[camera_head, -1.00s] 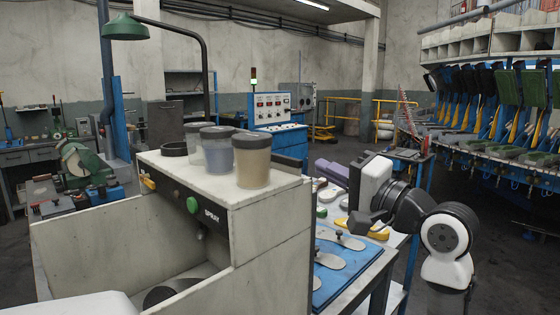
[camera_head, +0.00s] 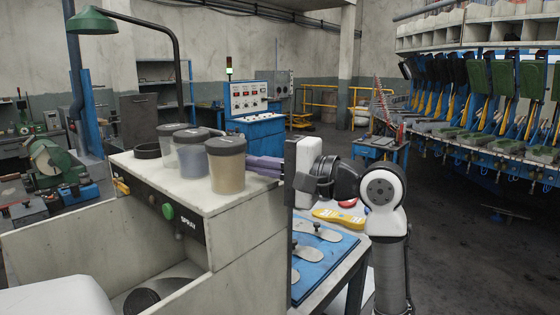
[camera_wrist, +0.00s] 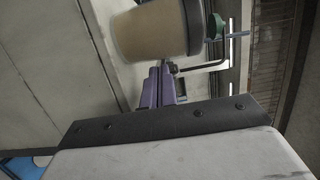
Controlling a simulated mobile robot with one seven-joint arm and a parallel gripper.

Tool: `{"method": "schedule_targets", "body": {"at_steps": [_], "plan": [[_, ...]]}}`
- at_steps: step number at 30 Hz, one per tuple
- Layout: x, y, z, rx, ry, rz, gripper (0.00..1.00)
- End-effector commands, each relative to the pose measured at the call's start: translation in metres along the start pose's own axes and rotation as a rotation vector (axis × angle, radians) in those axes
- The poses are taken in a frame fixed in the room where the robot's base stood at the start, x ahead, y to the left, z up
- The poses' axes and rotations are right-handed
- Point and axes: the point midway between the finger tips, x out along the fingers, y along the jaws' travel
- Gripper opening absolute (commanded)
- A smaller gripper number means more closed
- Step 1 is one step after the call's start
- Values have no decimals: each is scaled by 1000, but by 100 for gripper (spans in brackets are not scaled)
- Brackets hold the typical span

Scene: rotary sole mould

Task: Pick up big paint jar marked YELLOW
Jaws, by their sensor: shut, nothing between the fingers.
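A big jar with a dark lid and tan-yellow contents (camera_head: 228,170) stands upright at the front right of a row of three on the pale spray cabinet (camera_head: 210,208). Its marking is not readable, so I cannot confirm the word YELLOW. My gripper (camera_head: 252,160) has purple fingers pointing left just right of this jar, shut and empty. In the wrist view the tan jar (camera_wrist: 148,36) lies beyond the shut fingertips (camera_wrist: 162,64). I cannot tell whether they touch it.
A bluish jar (camera_head: 192,156) and a greyish jar (camera_head: 169,147) stand close behind the tan one. A dark ring (camera_head: 147,151) lies farther left. A bench with a blue mat (camera_head: 322,258) and soles is below my arm. A lamp (camera_head: 92,22) hangs at upper left.

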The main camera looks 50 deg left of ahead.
Motion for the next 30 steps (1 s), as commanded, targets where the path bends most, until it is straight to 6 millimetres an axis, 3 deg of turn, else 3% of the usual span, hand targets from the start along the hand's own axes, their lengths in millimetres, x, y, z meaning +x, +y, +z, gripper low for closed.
{"method": "schedule_targets", "body": {"at_steps": [14, 24, 30], "plan": [[7, 0, 3, -1, -1, 0, 0], [19, 0, 54, -3, -1, -1, 0], [20, 0, 58, 0, 1, -1, 0]]}}
